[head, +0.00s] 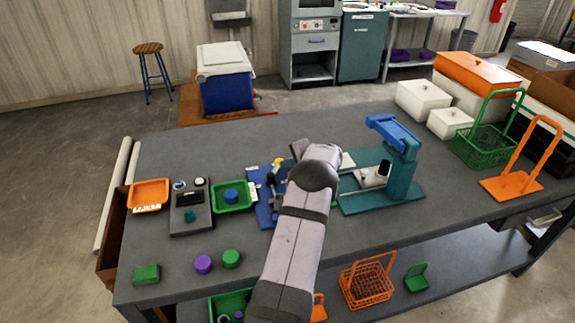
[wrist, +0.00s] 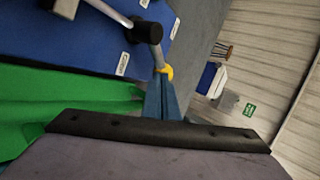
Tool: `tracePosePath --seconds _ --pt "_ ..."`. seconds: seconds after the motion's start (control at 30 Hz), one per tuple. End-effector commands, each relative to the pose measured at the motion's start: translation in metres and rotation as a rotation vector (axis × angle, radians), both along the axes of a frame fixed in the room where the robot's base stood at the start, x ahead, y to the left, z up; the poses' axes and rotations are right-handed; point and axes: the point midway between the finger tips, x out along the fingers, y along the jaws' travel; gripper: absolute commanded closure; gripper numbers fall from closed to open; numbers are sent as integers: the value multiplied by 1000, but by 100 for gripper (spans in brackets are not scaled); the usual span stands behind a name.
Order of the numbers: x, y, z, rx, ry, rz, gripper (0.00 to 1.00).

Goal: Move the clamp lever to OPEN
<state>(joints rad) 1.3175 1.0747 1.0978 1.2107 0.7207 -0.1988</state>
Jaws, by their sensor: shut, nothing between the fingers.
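The blue clamp fixture (head: 264,200) lies on the bench just left of my arm, partly hidden by it. A yellow piece (head: 279,162) shows at its upper part. In the wrist view, a blue plate (wrist: 95,45) bears small white labels too blurred to read. Over it I see a metal rod with a black cylindrical piece (wrist: 145,32) and a yellow band (wrist: 164,71), seemingly the clamp lever. My gripper (wrist: 158,132) is shut and empty, its dark edge across the lower wrist view. I cannot tell whether it touches the lever. In the head view my arm hides it.
A green tray (head: 216,201) and a grey device (head: 180,216) stand left of the fixture. A teal stand with a blue top (head: 399,163) is close on the right. Purple (head: 203,264) and green (head: 231,258) pieces lie near the front edge. The bench's back left is clear.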

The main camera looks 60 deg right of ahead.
Motion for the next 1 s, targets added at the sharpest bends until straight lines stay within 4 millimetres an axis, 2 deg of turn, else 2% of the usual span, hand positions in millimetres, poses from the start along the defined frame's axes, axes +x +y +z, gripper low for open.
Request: tracePosePath --seconds 1.0 --pt "13 -5 -2 -2 0 0 100"
